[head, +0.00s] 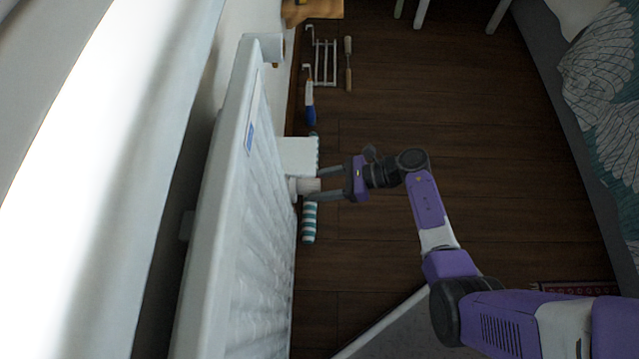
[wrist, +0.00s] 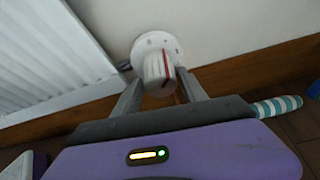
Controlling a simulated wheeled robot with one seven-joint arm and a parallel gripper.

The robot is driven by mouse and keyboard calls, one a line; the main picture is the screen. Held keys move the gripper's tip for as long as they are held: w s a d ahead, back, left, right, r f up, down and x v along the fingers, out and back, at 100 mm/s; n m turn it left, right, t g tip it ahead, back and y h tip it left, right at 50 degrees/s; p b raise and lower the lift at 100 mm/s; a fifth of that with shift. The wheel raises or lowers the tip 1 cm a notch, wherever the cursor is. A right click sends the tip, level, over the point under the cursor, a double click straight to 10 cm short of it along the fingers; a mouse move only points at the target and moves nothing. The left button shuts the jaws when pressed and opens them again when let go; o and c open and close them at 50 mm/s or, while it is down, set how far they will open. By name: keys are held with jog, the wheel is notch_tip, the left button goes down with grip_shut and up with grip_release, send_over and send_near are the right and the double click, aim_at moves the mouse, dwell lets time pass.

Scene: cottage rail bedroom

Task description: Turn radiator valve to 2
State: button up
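The radiator valve is a white round knob (wrist: 158,68) with a red line on its side, in front of a white round dial plate with small dark marks (wrist: 150,44). I cannot read the marks. In the head view the knob (head: 308,185) sticks out beside the radiator (head: 240,190). My gripper (head: 318,184) reaches it from the right, its two fingers apart, one on each side of the knob. In the wrist view my gripper (wrist: 160,82) also straddles the knob. A small gap seems to show beside the fingers; firm contact is not visible.
A teal-and-white striped roll (head: 309,222) lies on the floor under my gripper. A blue-handled tool (head: 310,103), a white rack (head: 325,62) and a wooden-handled brush (head: 348,65) lie farther along the wall. A bed (head: 590,110) stands at right.

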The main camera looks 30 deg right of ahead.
jog(key=c, duration=0.9)
jog(key=shift+c, duration=0.2)
jog(key=shift+m, duration=0.3)
jog(key=shift+d+m+g+y, duration=0.1)
jog(key=shift+m+g+y, duration=0.5)
jog(key=shift+m, duration=0.3)
jog(key=m, duration=0.1)
jog(key=m+g+y, duration=0.1)
jog(key=shift+w+f+m+b, duration=0.1)
jog(key=shift+f+m+b, duration=0.05)
jog(key=shift+m+b, duration=0.15)
jog(key=m+g+y+b, duration=0.1)
jog(key=m+y+b, duration=0.1)
jog(key=m, duration=0.1)
jog(key=shift+f, duration=0.1)
jog(key=shift+m+y+b, duration=0.7)
jog(key=shift+m+b, duration=0.6)
jog(key=shift+m, duration=0.6)
